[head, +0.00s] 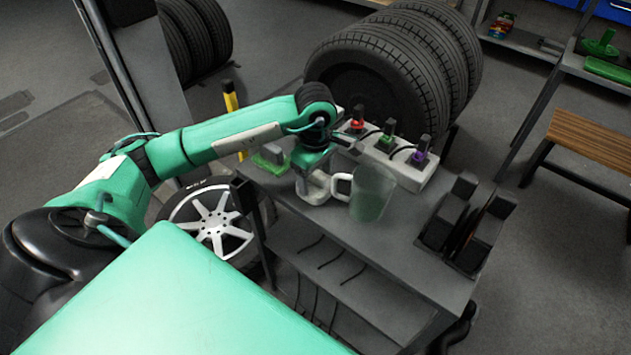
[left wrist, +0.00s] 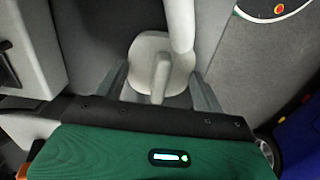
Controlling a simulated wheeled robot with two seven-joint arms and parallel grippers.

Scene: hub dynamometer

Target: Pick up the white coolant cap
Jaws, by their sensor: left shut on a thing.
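The white coolant cap (head: 316,189) is at the tabletop, under my left gripper (head: 313,180) in the head view. In the left wrist view the cap (left wrist: 152,50) shows as a rounded white disc with a raised grip bar. My left gripper's fingers (left wrist: 162,92) stand on either side of it, and the gripper is shut on the cap. I cannot tell whether the cap is clear of the table. My right gripper is not in view.
A translucent green jug (head: 373,194) with a white handle stands just right of the cap. Behind it is a white block (head: 412,172) with red, green and purple plugs. A green-based item (head: 268,160) lies left. A black holder (head: 447,222) stands right. The grey tabletop (head: 395,245) is clear in front.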

